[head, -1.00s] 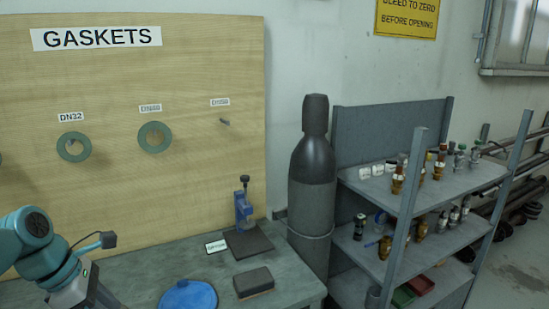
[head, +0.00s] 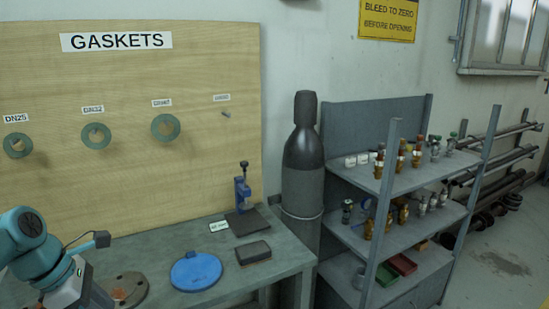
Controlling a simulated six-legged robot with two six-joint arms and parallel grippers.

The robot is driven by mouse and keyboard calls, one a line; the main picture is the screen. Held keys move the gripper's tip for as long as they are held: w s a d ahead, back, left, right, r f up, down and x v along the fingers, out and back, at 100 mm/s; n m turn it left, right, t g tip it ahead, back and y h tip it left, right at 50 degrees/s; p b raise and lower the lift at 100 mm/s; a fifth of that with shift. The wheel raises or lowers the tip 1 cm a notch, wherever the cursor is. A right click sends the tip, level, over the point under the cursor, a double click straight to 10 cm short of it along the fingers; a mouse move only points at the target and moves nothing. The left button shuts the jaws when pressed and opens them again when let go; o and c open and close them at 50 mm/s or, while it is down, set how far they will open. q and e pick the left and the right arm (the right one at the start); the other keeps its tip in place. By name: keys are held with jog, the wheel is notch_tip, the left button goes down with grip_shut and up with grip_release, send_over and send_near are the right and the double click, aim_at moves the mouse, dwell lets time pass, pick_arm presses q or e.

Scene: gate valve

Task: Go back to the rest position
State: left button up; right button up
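My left arm comes in at the lower left of the head view, in front of the gasket board (head: 200,60) and the bench. Its gripper fingers are cut off by the bottom edge or hidden. My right arm and its gripper do not show. Green ring gaskets hang on the board: a DN25 one (head: 18,145), a DN32 one (head: 96,136) and a third (head: 165,127) whose label is hard to read. The peg (head: 226,114) at the right is bare.
The bench (head: 215,296) carries a blue round lid (head: 196,271), a brown flange disc (head: 130,288), a dark block (head: 253,252) and a small blue press (head: 242,192). A dark gas cylinder (head: 303,165) and a shelf rack (head: 350,174) stand to the right.

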pick_arm(q)
jog(key=s+d+f+m+g, duration=0.2)
jog(key=d+f, duration=0.3)
jog(key=f, duration=0.4)
jog(key=s+d+f+m+g+h, duration=0.1)
jog(key=s+d+f+g, duration=0.15)
jog(key=d+f, duration=0.45)
jog(key=s+d+f+m+g, duration=0.2)
jog(key=s+d+f, duration=0.1)
jog(key=f, duration=0.8)
jog(key=s+d+f+m+t, duration=0.1)
jog(key=s+d+f+m, duration=0.3)
jog(key=s+f+m, duration=0.25)
jog(key=s+d+f+m, duration=0.4)
jog(key=s+f+m, duration=0.1)
jog(key=s+f, duration=0.15)
jog(key=w+m+t, duration=0.1)
jog(key=m, duration=0.1)
jog(key=w+m+t, duration=0.1)
jog(key=m, duration=0.1)
jog(key=w+m+t+y, duration=0.1)
jog(key=m, duration=0.1)
jog(key=shift+w+a+t, duration=0.15)
jog(key=shift+a+t, duration=0.1)
jog(key=shift+a, duration=0.15)
jog(key=shift+a, duration=0.1)
